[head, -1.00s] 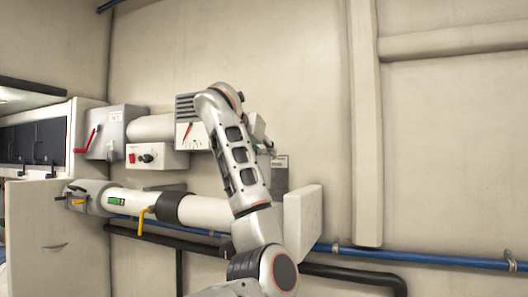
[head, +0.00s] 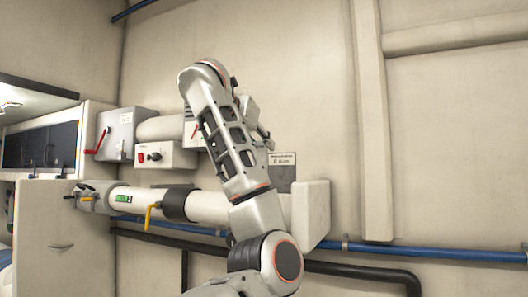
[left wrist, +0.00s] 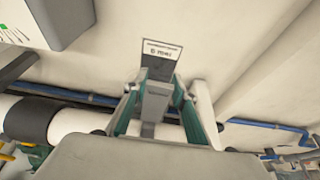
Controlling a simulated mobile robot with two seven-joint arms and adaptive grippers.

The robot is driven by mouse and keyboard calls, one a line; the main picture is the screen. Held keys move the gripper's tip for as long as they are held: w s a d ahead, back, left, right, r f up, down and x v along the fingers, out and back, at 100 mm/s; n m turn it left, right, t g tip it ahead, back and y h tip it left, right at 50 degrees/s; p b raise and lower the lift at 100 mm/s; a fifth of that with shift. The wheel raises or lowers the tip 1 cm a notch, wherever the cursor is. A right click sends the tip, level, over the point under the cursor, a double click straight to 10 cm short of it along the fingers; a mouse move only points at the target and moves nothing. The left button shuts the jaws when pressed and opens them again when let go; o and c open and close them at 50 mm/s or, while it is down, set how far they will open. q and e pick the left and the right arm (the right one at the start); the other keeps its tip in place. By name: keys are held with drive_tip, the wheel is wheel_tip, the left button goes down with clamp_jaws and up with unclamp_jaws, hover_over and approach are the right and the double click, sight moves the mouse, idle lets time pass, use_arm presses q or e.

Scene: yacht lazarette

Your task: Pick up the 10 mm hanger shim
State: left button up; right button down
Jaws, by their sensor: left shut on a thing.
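My left gripper (left wrist: 155,84) shows in the left wrist view, its green-lined fingers on either side of a grey piece (left wrist: 154,100). It is shut on this piece. Just beyond the fingertips is a dark grey plate (left wrist: 158,68) with a white label, which seems to read 6 mm. I cannot tell whether plate and grey piece are joined. In the head view the plate (head: 282,176) shows right of my left arm, which hides most of the gripper. No 10 mm marking is readable. My right gripper is not in view.
A thick white pipe (head: 207,206) with a yellow lever runs behind my arm to a white block (head: 311,214). A control box (head: 165,155) and a grey box with a red handle (head: 120,135) are at left. A blue pipe (head: 430,252) crosses the lower wall.

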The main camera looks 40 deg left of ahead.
sight(259, 150)
use_arm(q)
drive_tip(key=shift+s+d+f+b, duration=0.1)
drive_tip(key=shift+s+d+b, duration=0.2)
drive_tip(key=shift+s+b, duration=0.45)
drive_tip(key=shift+s+d+b, duration=0.3)
drive_tip(key=shift+s+b, duration=0.3)
drive_tip(key=shift+s, duration=0.25)
drive_tip(key=shift+s+d+b, duration=0.15)
drive_tip(key=shift+s+b, duration=0.1)
drive_tip(key=shift+s, duration=0.3)
drive_tip(key=shift+s+d+b, duration=0.15)
drive_tip(key=shift+s+b, duration=0.1)
drive_tip(key=shift+s, duration=0.35)
